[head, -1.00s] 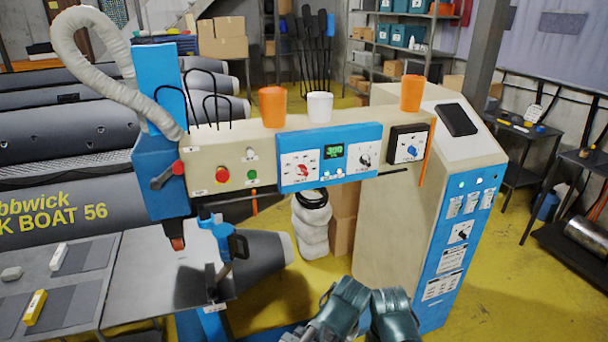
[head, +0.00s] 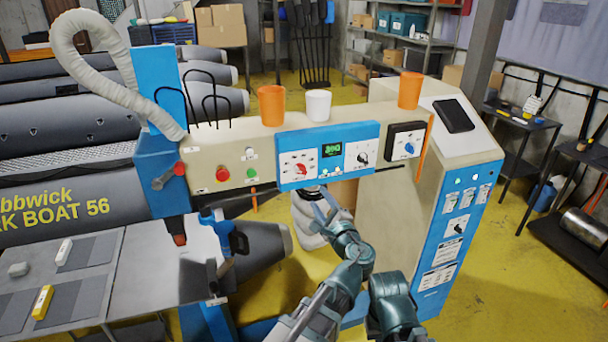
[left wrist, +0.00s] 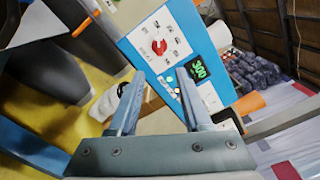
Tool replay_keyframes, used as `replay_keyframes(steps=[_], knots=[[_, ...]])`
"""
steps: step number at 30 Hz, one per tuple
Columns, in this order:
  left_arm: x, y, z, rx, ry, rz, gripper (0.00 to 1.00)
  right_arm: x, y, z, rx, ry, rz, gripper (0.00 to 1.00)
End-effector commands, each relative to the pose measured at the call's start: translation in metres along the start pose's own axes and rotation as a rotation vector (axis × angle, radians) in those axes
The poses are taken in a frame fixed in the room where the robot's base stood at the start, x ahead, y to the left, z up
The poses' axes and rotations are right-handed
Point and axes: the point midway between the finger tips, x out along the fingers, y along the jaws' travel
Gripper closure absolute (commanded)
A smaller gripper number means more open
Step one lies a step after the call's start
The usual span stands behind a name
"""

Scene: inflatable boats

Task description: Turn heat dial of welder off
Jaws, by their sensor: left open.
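The welder's long beige head (head: 235,165) carries a blue control panel (head: 326,130). The heat dial, taken to be the red knob (head: 300,169), is on the panel's left part, with a ring of marks around it. It also shows in the left wrist view as a red knob (left wrist: 159,47) beyond the fingertips. Beside it is a green-lit display (left wrist: 198,68) that reads about 300. My left gripper (head: 325,203) is below the panel, apart from the knob. In the left wrist view its fingers (left wrist: 157,78) are spread and empty. My right gripper is not visible.
Orange cups (head: 271,105) and a white cup (head: 318,104) stand on top of the welder head. A black knob (head: 362,158) is right of the display. A red button (head: 222,174) and a green button (head: 252,173) are to the left. A white-wrapped object is below.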

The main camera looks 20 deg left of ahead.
Motion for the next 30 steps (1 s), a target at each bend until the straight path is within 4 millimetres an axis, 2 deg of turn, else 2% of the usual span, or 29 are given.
replay_keyframes(steps=[5,15,21,30], knots=[[0.013,0.000,-0.001,-0.002,-0.002,0.003,0.51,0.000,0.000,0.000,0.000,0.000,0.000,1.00],[0.080,0.000,-0.001,-0.003,-0.003,0.005,0.51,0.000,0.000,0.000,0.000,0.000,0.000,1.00],[0.114,0.001,-0.001,-0.004,-0.003,0.005,0.51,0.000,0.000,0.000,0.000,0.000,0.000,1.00],[0.137,0.001,0.000,-0.004,-0.001,0.004,0.51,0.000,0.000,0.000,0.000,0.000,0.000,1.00]])
